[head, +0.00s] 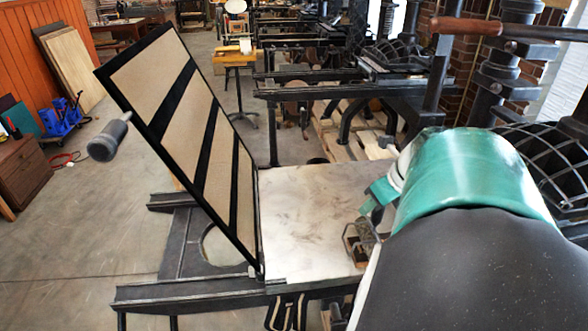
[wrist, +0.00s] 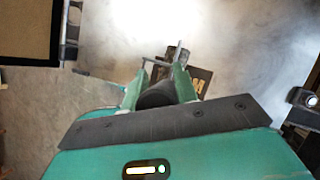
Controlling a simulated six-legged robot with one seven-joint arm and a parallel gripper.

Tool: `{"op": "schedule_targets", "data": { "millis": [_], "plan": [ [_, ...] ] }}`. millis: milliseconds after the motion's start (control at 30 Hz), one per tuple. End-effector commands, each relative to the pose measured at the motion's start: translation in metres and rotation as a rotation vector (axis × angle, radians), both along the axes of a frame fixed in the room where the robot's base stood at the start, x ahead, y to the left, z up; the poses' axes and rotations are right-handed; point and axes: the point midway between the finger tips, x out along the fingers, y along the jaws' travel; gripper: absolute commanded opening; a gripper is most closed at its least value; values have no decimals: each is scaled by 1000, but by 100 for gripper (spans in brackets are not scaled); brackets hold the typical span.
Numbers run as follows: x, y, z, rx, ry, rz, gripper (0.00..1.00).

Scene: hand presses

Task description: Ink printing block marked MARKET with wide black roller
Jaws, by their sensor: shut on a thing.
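My gripper (wrist: 160,78) is shut on a thick dark cylinder, seemingly the handle of the black roller (wrist: 158,94). A thin metal rod and a dark piece show beyond the fingertips. The printing block (wrist: 203,80), brown with dark raised lettering, lies on the pale stone bed just beyond and right of the fingers in the wrist view. Its lettering is partly hidden and I cannot read it fully. In the head view my gripper (head: 374,200) is low over the right side of the bed, and my arm hides much there. I cannot tell whether the roller touches the block.
The pale press bed (head: 305,210) is mostly clear on its left. A tilted black frame with tan panels (head: 175,120) stands open at its left edge. A grey cylindrical handle (head: 108,138) sticks out left. Black iron presses (head: 400,60) stand behind and right.

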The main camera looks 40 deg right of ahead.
Motion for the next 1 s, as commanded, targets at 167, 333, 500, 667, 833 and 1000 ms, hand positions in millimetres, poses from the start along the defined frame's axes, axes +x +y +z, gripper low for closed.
{"op": "schedule_targets", "data": {
  "millis": [167,333,500,667,833,1000],
  "plan": [
    [-3,-4,-1,1,1,0,9],
    [-7,-12,-1,2,1,-1,9],
    [-13,-22,0,2,1,0,9],
    [-18,-31,0,1,1,0,9],
    [-20,-34,1,1,0,0,9],
    [-25,-43,1,2,0,-1,9]
  ]
}}
